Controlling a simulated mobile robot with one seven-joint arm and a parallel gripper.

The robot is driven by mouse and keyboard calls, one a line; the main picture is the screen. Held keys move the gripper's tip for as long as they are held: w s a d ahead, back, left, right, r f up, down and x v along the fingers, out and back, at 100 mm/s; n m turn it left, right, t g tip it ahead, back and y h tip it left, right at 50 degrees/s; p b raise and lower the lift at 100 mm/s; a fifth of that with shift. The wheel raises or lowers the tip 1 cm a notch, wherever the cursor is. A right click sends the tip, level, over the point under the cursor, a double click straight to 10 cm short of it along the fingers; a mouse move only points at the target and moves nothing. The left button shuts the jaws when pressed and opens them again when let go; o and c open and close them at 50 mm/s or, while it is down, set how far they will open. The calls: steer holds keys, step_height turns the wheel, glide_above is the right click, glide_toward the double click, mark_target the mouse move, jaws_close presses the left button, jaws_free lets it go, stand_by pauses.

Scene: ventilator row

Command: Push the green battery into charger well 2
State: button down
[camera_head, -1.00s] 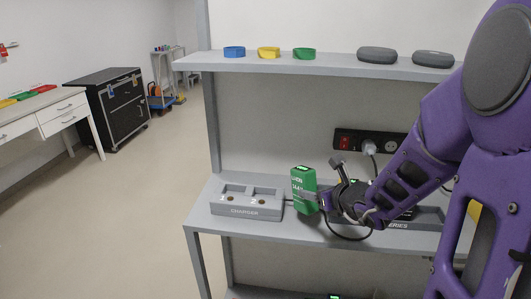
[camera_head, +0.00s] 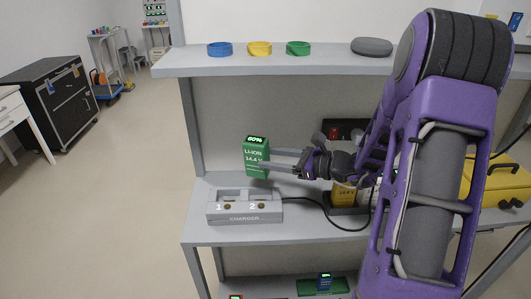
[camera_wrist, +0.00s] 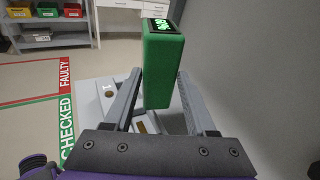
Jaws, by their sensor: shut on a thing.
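The green battery (camera_head: 256,160) is upright, with a lit 60% display on its top. My gripper (camera_head: 266,160) is shut on it and holds it above the shelf, over the right part of the charger. The wrist view shows the battery (camera_wrist: 163,70) between the two grey fingers. The grey charger (camera_head: 243,218) stands on the middle shelf with two empty wells marked 1 and 2. Well 2 (camera_head: 262,206) is the right one, below the battery. In the wrist view the battery and fingers hide much of the charger (camera_wrist: 92,105).
A black cable (camera_head: 325,222) runs from the charger to the right. A dark tray with a yellow battery (camera_head: 344,194) stands to the right. The upper shelf (camera_head: 290,64) holds coloured rings and a grey case. A yellow case (camera_head: 495,180) is at far right.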

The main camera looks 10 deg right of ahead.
mark_target(268, 174)
steer(key=shift+f, duration=0.1)
steer(key=shift+f+b, duration=2.1)
steer(key=shift+f, duration=0.65)
steer(key=shift+r, duration=0.1)
steer(key=shift+s+d+p, duration=0.15)
steer(key=shift+s+p, duration=0.05)
steer(key=shift+p, duration=0.25)
steer(key=shift+s+d+m+p, duration=0.15)
steer(key=shift+s+m+p, duration=0.1)
steer(key=shift+m+p, duration=0.15)
steer(key=shift+f, duration=0.2)
steer(key=shift+s+f+b, duration=0.15)
steer(key=shift+f+b, duration=0.35)
steer(key=shift+f, duration=0.25)
steer(key=shift+r+p, duration=0.35)
steer(key=shift+r, duration=0.2)
stand_by(1.8)
